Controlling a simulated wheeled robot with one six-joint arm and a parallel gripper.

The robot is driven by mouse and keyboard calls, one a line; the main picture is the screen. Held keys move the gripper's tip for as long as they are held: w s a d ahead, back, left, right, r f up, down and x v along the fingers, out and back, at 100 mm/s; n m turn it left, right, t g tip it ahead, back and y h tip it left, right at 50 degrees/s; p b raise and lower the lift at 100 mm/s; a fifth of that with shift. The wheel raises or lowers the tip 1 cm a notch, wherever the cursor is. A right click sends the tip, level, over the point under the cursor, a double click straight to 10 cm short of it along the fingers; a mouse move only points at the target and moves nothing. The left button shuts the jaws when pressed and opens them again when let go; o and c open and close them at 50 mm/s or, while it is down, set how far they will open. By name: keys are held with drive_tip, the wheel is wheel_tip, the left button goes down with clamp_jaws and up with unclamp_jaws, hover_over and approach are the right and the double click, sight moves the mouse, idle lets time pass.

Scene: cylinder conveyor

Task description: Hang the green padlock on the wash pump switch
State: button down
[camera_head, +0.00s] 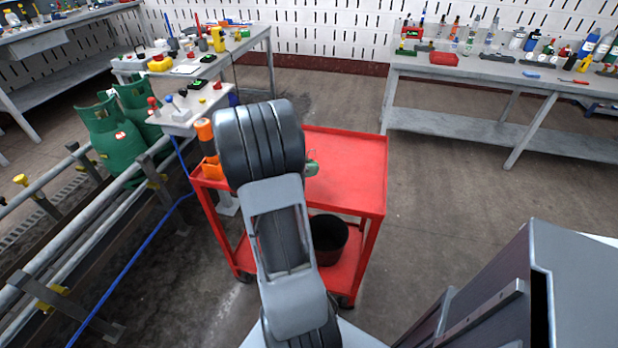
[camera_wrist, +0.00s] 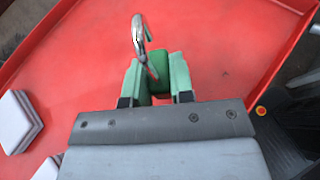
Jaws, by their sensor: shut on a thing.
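The green padlock (camera_wrist: 159,70) is between the two pale green fingertips of my gripper (camera_wrist: 156,78) in the wrist view. Its silver shackle (camera_wrist: 139,36) stands out beyond the fingertips. My gripper is shut on the padlock body, above the red cart top. In the head view my arm hides most of the gripper; only a small green part shows beside it. A pale box with red and blue-topped levers (camera_head: 190,108) stands left of the cart. I cannot tell which lever, if any, is the wash pump switch.
The red cart (camera_head: 350,175) has a raised rim and a dark bucket (camera_head: 328,238) on its lower shelf. An orange-capped item (camera_head: 206,137) stands at its left edge. Green gas cylinders (camera_head: 108,137) and pipe rails are left. A cluttered bench (camera_head: 480,72) is back right.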

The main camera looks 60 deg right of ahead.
sight(310, 182)
drive_tip(key=shift+w+d+f, duration=0.1)
drive_tip(key=shift+d+f, duration=0.3)
drive_tip(key=shift+f, duration=0.2)
drive_tip(key=shift+f+b, duration=0.45)
drive_tip(key=shift+f, duration=0.9)
drive_tip(key=shift+f, duration=0.15)
drive_tip(key=shift+f, duration=0.15)
drive_tip(key=c, duration=1)
unclamp_jaws()
